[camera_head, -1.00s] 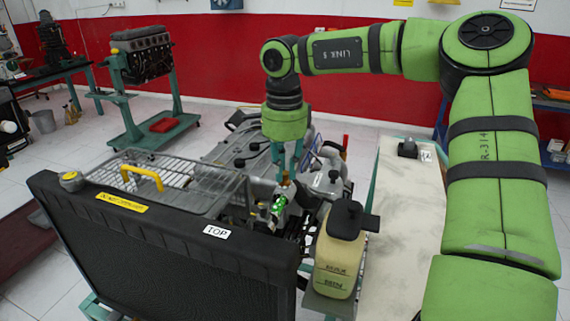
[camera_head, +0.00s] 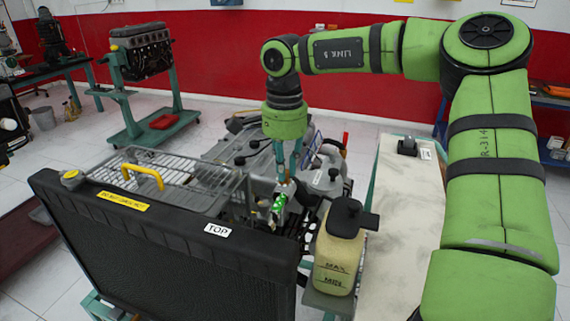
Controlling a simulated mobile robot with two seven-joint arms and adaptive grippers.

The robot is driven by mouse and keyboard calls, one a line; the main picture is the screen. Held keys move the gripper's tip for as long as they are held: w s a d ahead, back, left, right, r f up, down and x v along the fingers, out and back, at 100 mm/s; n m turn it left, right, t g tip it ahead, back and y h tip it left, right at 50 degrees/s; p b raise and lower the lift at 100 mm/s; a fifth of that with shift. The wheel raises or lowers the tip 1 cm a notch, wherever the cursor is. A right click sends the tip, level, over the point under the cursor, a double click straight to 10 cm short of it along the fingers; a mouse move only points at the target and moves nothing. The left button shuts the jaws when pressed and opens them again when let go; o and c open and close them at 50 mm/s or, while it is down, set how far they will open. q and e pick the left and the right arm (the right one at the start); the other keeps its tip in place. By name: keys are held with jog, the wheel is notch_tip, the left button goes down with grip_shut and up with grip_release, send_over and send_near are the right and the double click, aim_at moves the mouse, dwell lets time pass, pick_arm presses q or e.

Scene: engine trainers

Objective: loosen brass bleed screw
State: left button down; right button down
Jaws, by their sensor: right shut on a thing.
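My right gripper (camera_head: 287,180) points straight down over the engine, behind the radiator. Its teal fingers have come together at the tips, shut on the brass bleed screw, which is small and mostly hidden between them. Just below the fingertips is a silvery housing with a bright green patch (camera_head: 279,204). I cannot tell from this view how far the screw is turned. My left gripper is not in view.
A cream coolant tank (camera_head: 338,262) with a black cap is close to the right of the gripper. A pale bench top (camera_head: 408,215) lies further right, mostly clear.

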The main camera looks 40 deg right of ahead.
jog(key=shift+s+f, duration=0.1)
jog(key=shift+f, duration=0.05)
jog(key=c, duration=1.2)
grip_release()
jog(key=shift+a, duration=0.1)
jog(key=shift+r, duration=0.35)
notch_tip(320, 180, up, 12)
jog(key=shift+f, duration=0.25)
